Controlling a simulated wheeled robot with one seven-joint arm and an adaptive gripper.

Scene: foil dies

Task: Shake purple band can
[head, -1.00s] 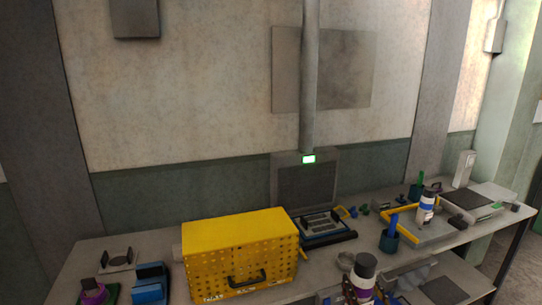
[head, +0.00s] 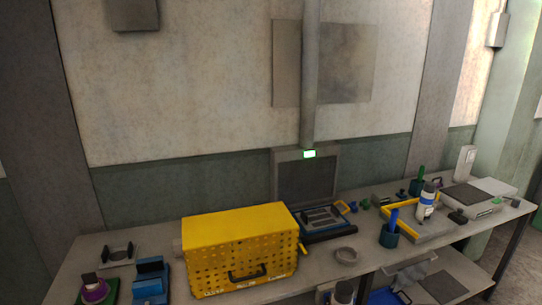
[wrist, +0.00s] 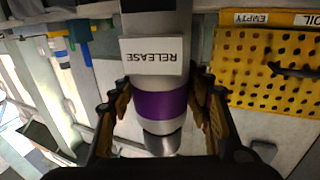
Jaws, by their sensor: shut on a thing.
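The purple band can (wrist: 160,105) is between the fingers of my gripper (wrist: 161,92) in the wrist view. It has a white label reading RELEASE, upside down in this view, a purple band below it and a bare metal end. My gripper is shut on the can, with a finger on each side. In the head view only the dark-capped top of a can (head: 343,292) shows at the bottom edge, in front of the bench; its band and my gripper are hidden or cut off there.
A yellow perforated box (head: 240,250) stands on the bench, with a blue holder (head: 151,283) to its left. A purple round object (head: 95,292) sits at the far left. A blue-banded white bottle (head: 427,203) stands on a tray at the right, near a teal cup (head: 389,235).

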